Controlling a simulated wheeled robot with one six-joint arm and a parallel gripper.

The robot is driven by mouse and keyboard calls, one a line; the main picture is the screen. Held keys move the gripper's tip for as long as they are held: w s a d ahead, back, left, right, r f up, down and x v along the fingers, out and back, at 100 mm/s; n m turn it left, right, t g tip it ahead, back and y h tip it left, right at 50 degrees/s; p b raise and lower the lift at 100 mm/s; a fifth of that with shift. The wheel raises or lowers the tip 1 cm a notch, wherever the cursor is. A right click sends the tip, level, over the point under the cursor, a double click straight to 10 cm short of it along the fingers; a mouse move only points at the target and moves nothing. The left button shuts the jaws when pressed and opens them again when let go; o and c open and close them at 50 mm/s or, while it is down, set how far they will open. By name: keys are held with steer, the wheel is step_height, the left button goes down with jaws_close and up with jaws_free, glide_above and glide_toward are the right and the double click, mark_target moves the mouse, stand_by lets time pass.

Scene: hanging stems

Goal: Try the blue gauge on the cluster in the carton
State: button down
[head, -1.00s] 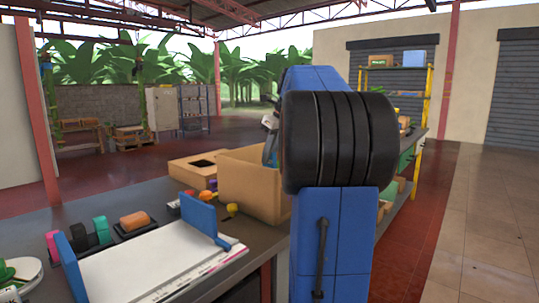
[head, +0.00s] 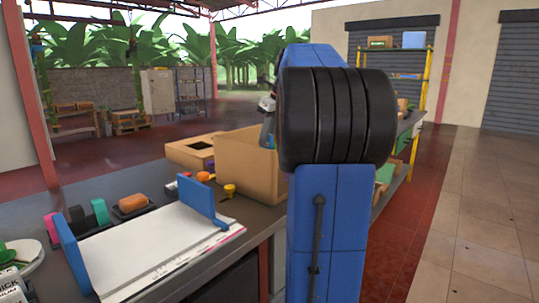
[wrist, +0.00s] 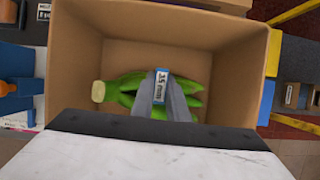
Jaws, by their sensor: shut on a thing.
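The open carton (head: 235,165) stands on the bench, and my arm reaches over it in the head view. In the wrist view I look down into the carton (wrist: 75,60). The green banana cluster (wrist: 192,82) lies on its floor, with a pale cut end at the left. My gripper (wrist: 165,92) is shut on the blue gauge (wrist: 162,74), which has a white label reading what looks like "35 mm". The gauge is over the middle of the cluster. I cannot tell whether it touches the fruit. My jaws hide part of the cluster.
A white board with blue uprights (head: 155,250) lies on the bench left of the carton. Pink, black and green blocks (head: 78,220) and an orange item on a black tray (head: 132,203) are behind it. A brown box with a dark opening (head: 195,150) stands beside the carton.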

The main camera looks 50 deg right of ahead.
steer(key=shift+r, duration=4.25)
